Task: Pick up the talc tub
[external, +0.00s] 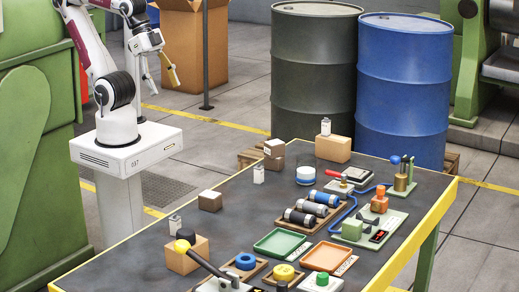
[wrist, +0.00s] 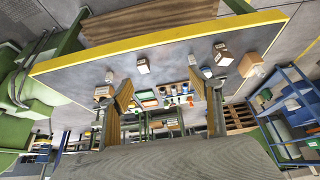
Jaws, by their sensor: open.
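I cannot tell for certain which item is the talc tub. Small white containers with grey tops stand on the dark table: one on a cardboard box at the back (external: 325,127), one near the left edge (external: 258,175), one behind the front-left box (external: 175,224). A clear-and-white jar with a blue band (external: 305,175) stands further in. My gripper (external: 162,82) is open and empty, high to the left of the table and apart from everything on it. In the wrist view, its fingers (wrist: 160,86) are spread, with the table seen beyond them.
Small cartons (external: 210,200) stand along the table's left side. Dark (external: 314,75) and blue (external: 402,85) drums stand behind. Bare tabletop lies between the cartons and rollers.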

